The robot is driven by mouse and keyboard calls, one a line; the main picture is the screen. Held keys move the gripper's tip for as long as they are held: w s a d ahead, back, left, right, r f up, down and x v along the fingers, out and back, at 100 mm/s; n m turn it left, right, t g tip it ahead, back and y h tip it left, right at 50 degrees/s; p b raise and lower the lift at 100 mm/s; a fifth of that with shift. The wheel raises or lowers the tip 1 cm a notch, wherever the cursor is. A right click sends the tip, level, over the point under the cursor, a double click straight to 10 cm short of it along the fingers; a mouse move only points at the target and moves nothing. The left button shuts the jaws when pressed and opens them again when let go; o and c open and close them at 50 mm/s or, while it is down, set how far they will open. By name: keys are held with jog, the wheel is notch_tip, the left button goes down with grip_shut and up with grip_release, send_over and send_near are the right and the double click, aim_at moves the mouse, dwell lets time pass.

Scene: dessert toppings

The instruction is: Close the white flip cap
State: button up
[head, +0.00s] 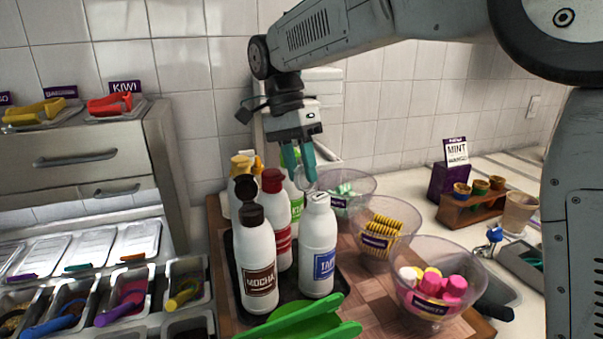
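A white bottle with a blue label (318,250) stands upright at the front right of the bottle group, with a white cap (318,198) on top. I cannot tell whether its lid is up or down. Behind it, a bottle with a green label (297,205) is mostly hidden, and its top is behind my fingers. My gripper (300,182) points down with two teal fingers, just behind and left of the white cap in the picture. A narrow gap shows between the fingers, but whether they hold anything is unclear.
Bottles with brown (252,215), red (273,182) and yellow caps crowd the dark tray. Green tongs (300,320) lie in front. Clear bowls of toppings, one with pink and white pieces (440,288), stand to the right. Topping bins and a steel cabinet (85,160) are at left.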

jog(key=shift+s+d+f, duration=0.15)
jog(key=shift+f, duration=0.5)
grip_shut()
jog(key=shift+r, duration=0.1)
jog(key=t+y, duration=0.2)
jog(key=s+d+t, duration=0.1)
jog(key=shift+s+r+y, duration=0.1)
jog(key=shift+r+y, duration=0.15)
jog(key=shift+y, duration=0.15)
jog(key=shift+s+d+t+y, duration=0.2)
jog(key=shift+t+y, duration=0.35)
jog(key=shift+t, duration=0.25)
jog(key=shift+s+d+t+y, duration=0.1)
jog(key=shift+s+t+y, duration=0.05)
jog(key=shift+t+y, duration=0.55)
